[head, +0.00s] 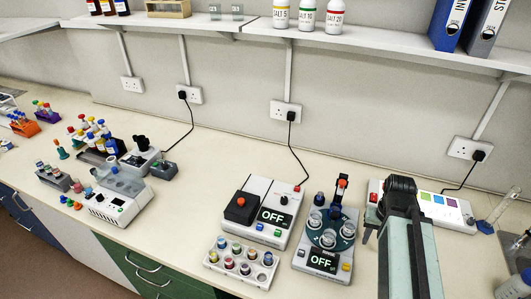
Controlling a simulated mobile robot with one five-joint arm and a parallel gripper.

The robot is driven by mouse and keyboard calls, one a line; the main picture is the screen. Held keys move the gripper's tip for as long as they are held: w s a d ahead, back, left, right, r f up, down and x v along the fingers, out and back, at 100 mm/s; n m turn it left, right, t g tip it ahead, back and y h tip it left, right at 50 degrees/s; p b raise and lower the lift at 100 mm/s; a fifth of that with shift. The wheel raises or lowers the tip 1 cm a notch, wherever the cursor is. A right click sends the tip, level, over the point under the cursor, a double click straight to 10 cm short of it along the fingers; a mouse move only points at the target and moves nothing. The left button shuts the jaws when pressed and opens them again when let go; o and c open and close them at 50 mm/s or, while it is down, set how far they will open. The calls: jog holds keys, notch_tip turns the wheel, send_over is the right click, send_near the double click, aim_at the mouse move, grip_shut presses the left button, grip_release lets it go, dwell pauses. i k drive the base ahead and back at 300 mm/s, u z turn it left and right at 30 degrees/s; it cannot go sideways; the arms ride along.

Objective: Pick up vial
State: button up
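Several small vials with coloured caps stand in a white tray (212,264) at the bench's front, left of my arm. More clear vials (328,238) stand on a round teal carousel on a grey device marked OFF. Which vial is meant cannot be told. My arm rises at the right of the head view and bends down at its top. My gripper is mostly hidden behind the arm; only a dark tip (368,234) shows beside it, right of the carousel. Its opening and any held thing cannot be seen.
A white device with a black block and red knob (241,206) stands behind the tray. A white panel with coloured squares (440,204) lies behind my arm. Racks and another white device (118,198) are at left. A shelf (380,41) runs above. Bare bench lies between the devices at centre left.

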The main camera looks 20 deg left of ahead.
aim_at(212, 252)
jog(key=z, duration=0.05)
jog(key=k, duration=0.5)
jog(key=u, duration=1.55)
jog(key=k, duration=0.25)
jog(key=z, duration=0.1)
